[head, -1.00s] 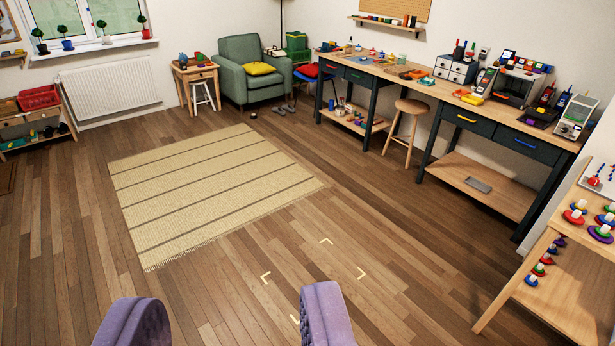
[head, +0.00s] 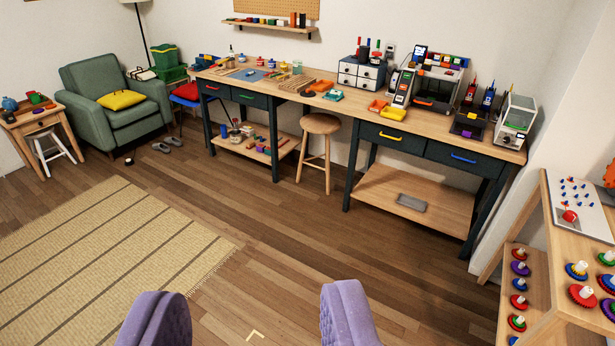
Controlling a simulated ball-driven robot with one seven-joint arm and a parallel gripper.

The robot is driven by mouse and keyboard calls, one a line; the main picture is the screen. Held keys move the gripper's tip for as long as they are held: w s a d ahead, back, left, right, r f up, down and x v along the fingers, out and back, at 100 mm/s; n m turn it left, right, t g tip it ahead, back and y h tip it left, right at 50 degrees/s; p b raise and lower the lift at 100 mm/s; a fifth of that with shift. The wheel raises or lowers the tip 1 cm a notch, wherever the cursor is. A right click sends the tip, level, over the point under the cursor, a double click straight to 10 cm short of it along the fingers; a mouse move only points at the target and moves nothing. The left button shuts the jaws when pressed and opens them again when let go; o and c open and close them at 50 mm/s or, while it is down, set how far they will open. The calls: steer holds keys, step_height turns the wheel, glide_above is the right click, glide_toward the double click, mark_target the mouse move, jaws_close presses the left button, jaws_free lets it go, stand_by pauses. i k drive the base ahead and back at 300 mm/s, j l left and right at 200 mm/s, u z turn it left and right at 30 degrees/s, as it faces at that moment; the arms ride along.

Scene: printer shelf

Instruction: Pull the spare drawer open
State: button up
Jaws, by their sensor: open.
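My gripper (head: 248,305) shows as two purple padded fingers at the bottom edge, wide apart with only floor between them. The long workbench holds dark drawers, all shut: one with a red handle (head: 213,88), one with a green handle (head: 246,97), one with a yellow handle (head: 391,137) and one with a blue handle (head: 463,159). A small white drawer cabinet (head: 362,73) stands on the bench top. I see no readable label telling which is the spare drawer. My gripper is well away from all of them.
Bare floor (head: 300,235) lies between me and the bench. A round stool (head: 319,146) stands under the bench's middle. A striped rug (head: 100,260) lies at left. A wooden rack with coloured discs (head: 540,260) stands at right. A green armchair (head: 115,95) is at the back left.

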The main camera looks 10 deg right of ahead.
mark_target(363, 83)
steer(key=i+z, duration=0.45)
steer(key=i, duration=1.3)
steer(key=i+j+u, duration=0.1)
steer(key=i, duration=1.1)
steer(key=i+j+u, duration=0.1)
steer(key=i, duration=1.15)
steer(key=i+l, duration=0.15)
steer(key=i, duration=0.3)
steer(key=i+l+u, duration=0.1)
steer(key=i, duration=0.35)
steer(key=i+l+u, duration=0.1)
steer(key=i, duration=0.35)
steer(key=i+l, duration=0.3)
steer(key=i+u, duration=0.05)
steer(key=i, duration=0.05)
